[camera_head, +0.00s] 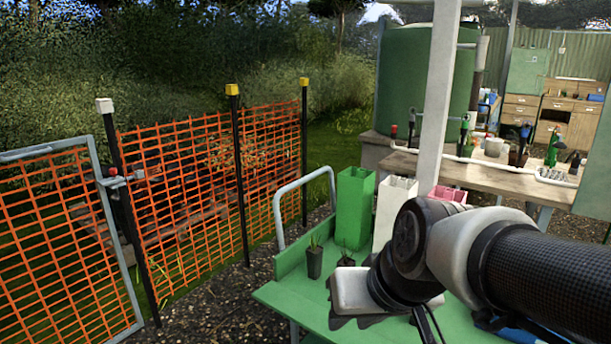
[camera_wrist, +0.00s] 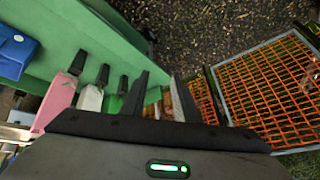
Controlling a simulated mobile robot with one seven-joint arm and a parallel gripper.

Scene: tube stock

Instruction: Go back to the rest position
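My gripper shows in the wrist view (camera_wrist: 159,88) with its two dark fingers well apart and nothing between them. In the head view my arm crosses the right side, and the white hand hangs over the green bench; the fingertips are hard to make out there. A green tall pot (camera_head: 354,207), a white tall pot (camera_head: 393,207) and a partly hidden pink tall pot (camera_head: 447,193) stand on the bench (camera_head: 283,292). Two small black pots with seedlings, a left one (camera_head: 314,262) and a right one (camera_head: 346,260), stand near them, left of my arm.
A metal rail (camera_head: 304,187) rises at the bench's left end. Orange mesh fencing (camera_head: 190,185) stands to the left, beyond bare ground. A blue box (camera_wrist: 15,50) shows in the wrist view. A wooden table (camera_head: 450,168) and a green tank (camera_head: 410,75) stand behind a white post (camera_head: 438,90).

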